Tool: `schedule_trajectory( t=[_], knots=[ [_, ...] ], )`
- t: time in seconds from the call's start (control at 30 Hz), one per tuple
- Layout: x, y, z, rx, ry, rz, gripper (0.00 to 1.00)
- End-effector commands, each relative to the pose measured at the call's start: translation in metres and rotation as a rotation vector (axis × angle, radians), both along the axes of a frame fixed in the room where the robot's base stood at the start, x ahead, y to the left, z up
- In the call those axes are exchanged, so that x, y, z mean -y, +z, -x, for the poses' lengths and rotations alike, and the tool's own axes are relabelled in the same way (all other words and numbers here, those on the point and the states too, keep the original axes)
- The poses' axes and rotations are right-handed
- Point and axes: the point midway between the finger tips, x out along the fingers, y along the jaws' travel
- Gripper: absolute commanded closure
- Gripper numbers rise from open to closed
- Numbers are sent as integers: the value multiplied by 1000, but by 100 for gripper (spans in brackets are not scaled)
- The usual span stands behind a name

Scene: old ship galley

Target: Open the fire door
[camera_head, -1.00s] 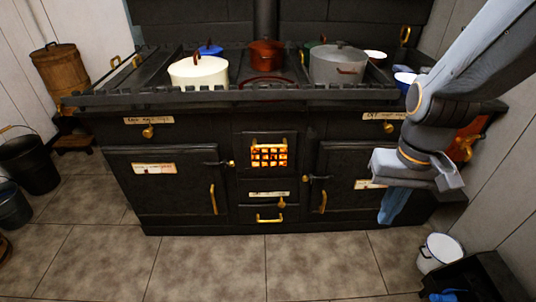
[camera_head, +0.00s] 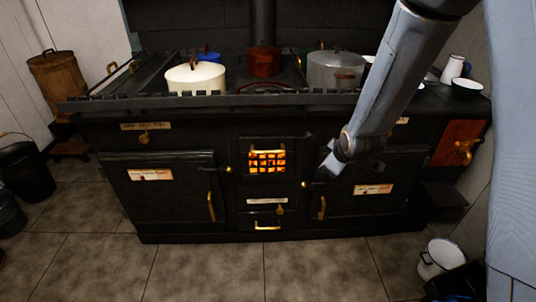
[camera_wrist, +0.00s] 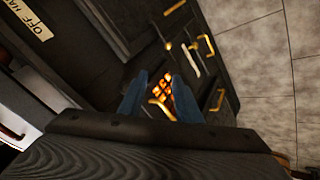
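The fire door (camera_head: 267,162) is a small dark door in the middle of the black range, with an orange glow behind its grate. It looks closed. A brass bar handle (camera_head: 267,151) runs across its top. In the wrist view the glowing grate (camera_wrist: 163,86) and a brass handle (camera_wrist: 160,109) show between my fingers. My gripper (camera_head: 328,165) is to the right of the fire door, in front of the range. Its two blue fingers (camera_wrist: 159,76) are apart with nothing held. I cannot tell how far the fingers are from the handle.
Oven doors with brass handles flank the fire door, on the left (camera_head: 165,188) and right (camera_head: 370,185). A small drawer (camera_head: 267,211) is below it. A cream pot (camera_head: 196,77), a red pot (camera_head: 265,60) and a grey pot (camera_head: 335,69) stand on top. The tiled floor (camera_head: 210,270) in front is clear.

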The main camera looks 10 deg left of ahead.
Motion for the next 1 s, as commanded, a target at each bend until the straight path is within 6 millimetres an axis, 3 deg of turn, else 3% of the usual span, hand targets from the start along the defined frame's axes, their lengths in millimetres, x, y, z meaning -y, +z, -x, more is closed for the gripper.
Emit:
schedule_trajectory(
  t=[0.03,0.2,0.33,0.5,0.77,1.0],
  knots=[
    [-15,-14,-15,58,77,24,69],
    [-67,-39,-60,312,331,116,69],
    [-107,-56,-78,515,493,188,69],
    [-145,-70,-83,736,627,264,69],
    [-166,-75,-82,870,684,310,69],
    [-183,-80,-107,872,686,310,69]
  ],
)
